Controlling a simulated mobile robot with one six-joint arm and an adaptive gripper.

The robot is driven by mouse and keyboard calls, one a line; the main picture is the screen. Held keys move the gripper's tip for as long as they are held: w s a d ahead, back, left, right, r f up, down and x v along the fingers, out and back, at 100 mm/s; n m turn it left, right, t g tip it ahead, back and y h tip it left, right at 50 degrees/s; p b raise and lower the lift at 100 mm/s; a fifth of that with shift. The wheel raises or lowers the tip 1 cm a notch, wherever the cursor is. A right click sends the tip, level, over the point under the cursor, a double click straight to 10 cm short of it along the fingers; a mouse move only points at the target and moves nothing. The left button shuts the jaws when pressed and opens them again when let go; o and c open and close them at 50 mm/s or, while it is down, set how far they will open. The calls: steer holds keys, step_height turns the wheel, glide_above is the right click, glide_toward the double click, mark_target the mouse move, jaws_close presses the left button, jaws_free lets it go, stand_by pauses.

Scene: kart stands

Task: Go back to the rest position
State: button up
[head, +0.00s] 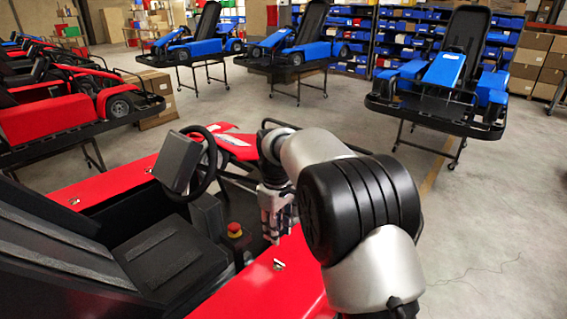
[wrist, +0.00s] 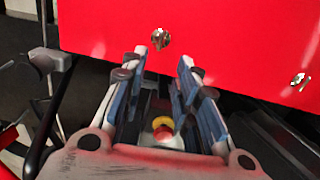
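My gripper (head: 276,218) hangs from my arm over the red kart's side, in front of the steering wheel. In the wrist view my gripper (wrist: 164,62) has its two fingers apart with nothing held between them. A red button with a yellow collar (head: 234,230) sits on the kart beside the seat, left of my gripper in the head view. The button also shows in the wrist view (wrist: 163,130), low between the fingers and apart from them. My arm hides part of the kart's front.
The red kart has a black seat (head: 165,258), a steering wheel (head: 205,165) and a dark display box (head: 177,162) close to my gripper. Blue karts (head: 445,75) stand on wheeled stands behind. Red karts (head: 60,110) line the left. The floor at the right (head: 500,215) is clear.

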steer(key=s+d+r+m+t+b, duration=0.1)
steer(key=s+d+r+m+b, duration=0.25)
steer(key=s+d, duration=0.35)
steer(key=s+d+r+m+t+b, duration=0.1)
steer(key=s+d+r+m+b, duration=0.15)
steer(key=s+d+b, duration=0.45)
steer(key=s+d+f+m+t+b, duration=0.1)
steer(key=s+f, duration=0.4)
steer(key=s, duration=0.5)
steer(key=s+d+f+m+t+b, duration=0.1)
steer(key=s+d+f+m+b, duration=0.1)
steer(key=s+f, duration=0.3)
steer(key=s+m+b, duration=0.1)
steer(key=s, duration=0.3)
steer(key=shift+s+d+m+t+b, duration=0.2)
steer(key=shift+s+m+t+b, duration=0.1)
steer(key=shift+s+b, duration=0.1)
